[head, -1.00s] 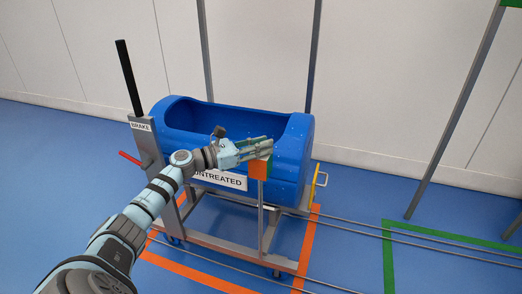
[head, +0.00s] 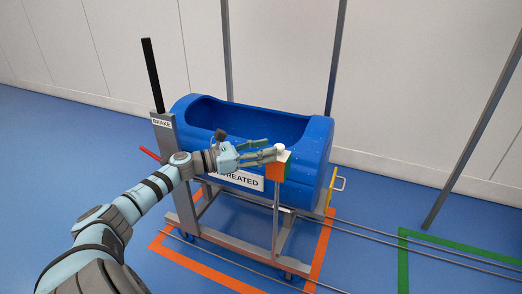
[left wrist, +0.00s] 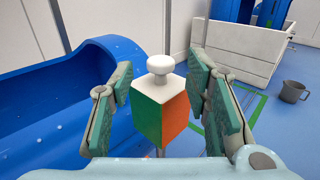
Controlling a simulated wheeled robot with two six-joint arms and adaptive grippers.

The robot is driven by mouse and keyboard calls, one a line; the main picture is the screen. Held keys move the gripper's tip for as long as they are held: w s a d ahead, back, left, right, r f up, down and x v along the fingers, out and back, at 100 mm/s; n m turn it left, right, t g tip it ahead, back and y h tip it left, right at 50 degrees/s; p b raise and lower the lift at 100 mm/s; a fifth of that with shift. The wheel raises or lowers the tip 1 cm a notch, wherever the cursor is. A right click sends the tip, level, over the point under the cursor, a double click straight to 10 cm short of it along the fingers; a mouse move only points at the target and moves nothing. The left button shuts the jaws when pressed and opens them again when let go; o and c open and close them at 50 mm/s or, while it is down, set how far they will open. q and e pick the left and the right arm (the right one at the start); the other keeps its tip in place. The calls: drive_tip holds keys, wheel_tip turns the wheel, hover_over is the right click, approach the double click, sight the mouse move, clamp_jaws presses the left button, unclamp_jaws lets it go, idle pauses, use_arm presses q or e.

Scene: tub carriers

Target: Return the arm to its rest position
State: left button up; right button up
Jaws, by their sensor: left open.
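My left gripper (head: 262,154) is open in front of the blue tub in the head view. In the left wrist view its two fingers (left wrist: 160,108) stand apart on either side of a small block (left wrist: 163,116) with a white top, one green face and one orange face. A white knob (left wrist: 160,66) sits on the block's top. In the head view the block (head: 279,170) stands on a thin grey post, at the fingertips. I cannot tell whether a finger touches it. My right gripper is not in view.
The blue tub (head: 305,157) lies on a grey wheeled carrier inside an orange floor outline, labelled "BRAKE" and partly hidden "UNTREATED". Rails (head: 400,239) run right toward a green outline (head: 402,262). The wrist view shows a grey mug (left wrist: 292,91) and a white bin (left wrist: 245,58).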

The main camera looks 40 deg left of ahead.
use_arm(q)
drive_tip(key=shift+v, duration=1.25)
